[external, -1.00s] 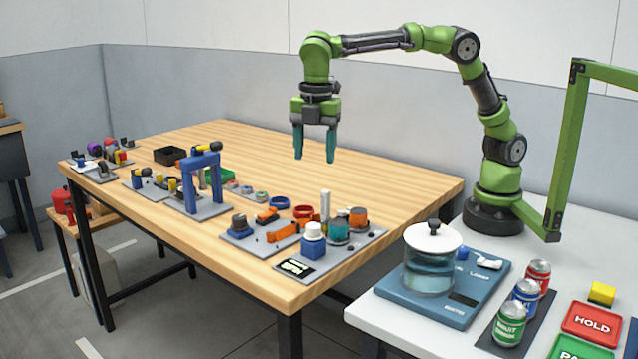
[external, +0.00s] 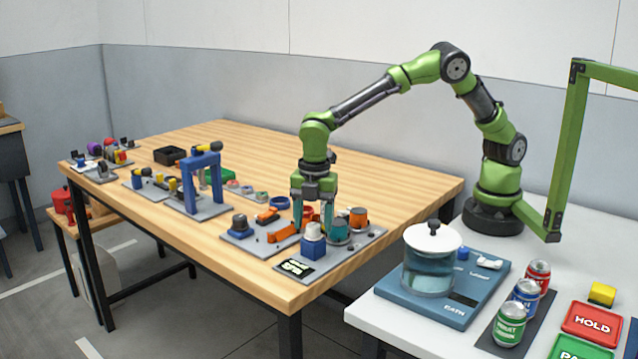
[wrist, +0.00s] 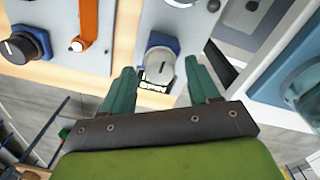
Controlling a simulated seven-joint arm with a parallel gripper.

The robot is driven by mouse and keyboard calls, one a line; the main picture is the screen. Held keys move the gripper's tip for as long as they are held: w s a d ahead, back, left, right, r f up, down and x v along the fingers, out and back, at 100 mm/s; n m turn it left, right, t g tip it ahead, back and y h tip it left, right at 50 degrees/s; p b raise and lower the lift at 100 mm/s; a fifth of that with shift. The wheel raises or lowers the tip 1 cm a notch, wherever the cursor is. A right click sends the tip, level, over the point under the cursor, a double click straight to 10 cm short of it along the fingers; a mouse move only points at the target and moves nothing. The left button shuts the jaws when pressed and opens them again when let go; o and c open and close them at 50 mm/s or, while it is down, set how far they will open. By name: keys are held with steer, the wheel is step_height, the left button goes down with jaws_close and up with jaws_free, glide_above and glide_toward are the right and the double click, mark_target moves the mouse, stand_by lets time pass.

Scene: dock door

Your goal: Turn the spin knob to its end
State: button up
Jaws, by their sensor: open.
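The spin knob (external: 313,231) is a white round cap on a blue base, at the front corner of the wooden table. A black label (external: 296,268) lies in front of it on its grey plate. In the wrist view the knob (wrist: 160,62) looks pale grey with a dark line on its top, and the label reading SPIN (wrist: 155,88) is partly visible. My gripper (external: 313,222) is open and points down at the knob. In the wrist view its teal fingers (wrist: 160,72) stand on either side of the knob, with visible gaps; exact height above it is unclear.
An orange lever (external: 283,233) and a dark knob on a blue base (external: 239,224) are to the left. A blue arch (external: 203,180) stands farther left.

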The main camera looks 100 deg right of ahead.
steer(key=shift+f, duration=0.4)
steer(key=shift+c, duration=0.3)
steer(key=c, duration=1)
